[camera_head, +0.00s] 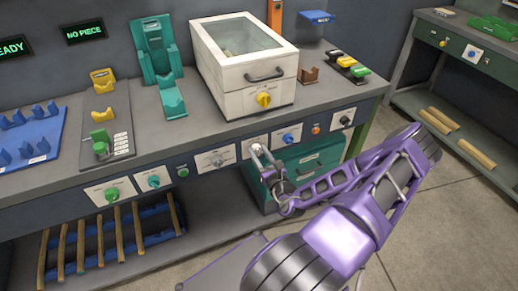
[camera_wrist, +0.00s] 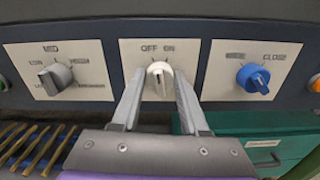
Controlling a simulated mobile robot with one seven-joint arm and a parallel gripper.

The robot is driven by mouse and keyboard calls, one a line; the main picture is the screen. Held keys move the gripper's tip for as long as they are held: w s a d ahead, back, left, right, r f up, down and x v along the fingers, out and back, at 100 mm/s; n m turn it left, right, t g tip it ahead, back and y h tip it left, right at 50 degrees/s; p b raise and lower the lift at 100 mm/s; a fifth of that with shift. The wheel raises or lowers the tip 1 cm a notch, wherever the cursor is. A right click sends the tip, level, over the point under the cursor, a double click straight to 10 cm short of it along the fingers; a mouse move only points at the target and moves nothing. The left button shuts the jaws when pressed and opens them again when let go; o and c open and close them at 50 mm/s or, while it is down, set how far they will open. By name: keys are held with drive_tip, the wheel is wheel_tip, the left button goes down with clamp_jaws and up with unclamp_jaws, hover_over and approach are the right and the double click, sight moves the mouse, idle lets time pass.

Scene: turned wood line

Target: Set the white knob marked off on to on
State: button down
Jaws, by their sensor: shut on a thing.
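The white knob (camera_wrist: 160,78) sits on a pale plate (camera_wrist: 192,60) lettered OFF and ON along its top, in the middle of the wrist view. Its grip stands near vertical; I cannot tell exactly which mark it points to. My gripper (camera_wrist: 160,82) has one finger on each side of the knob and is shut on it. In the head view my gripper (camera_head: 262,158) reaches the front panel of the bench and largely hides the knob.
A grey knob (camera_wrist: 56,78) is on the left plate and a blue knob (camera_wrist: 253,77) on the right one. A white lidded box (camera_head: 245,70) with a yellow knob stands on the bench above. Open floor lies at the right.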

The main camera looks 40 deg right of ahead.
drive_tip(key=m+p, duration=0.3)
drive_tip(key=m, duration=0.2)
drive_tip(key=shift+m, duration=0.4)
idle(0.4)
drive_tip(key=shift+c, duration=2.1)
unclamp_jaws()
drive_tip(key=v, duration=1.7)
drive_tip(key=shift+s, duration=0.15)
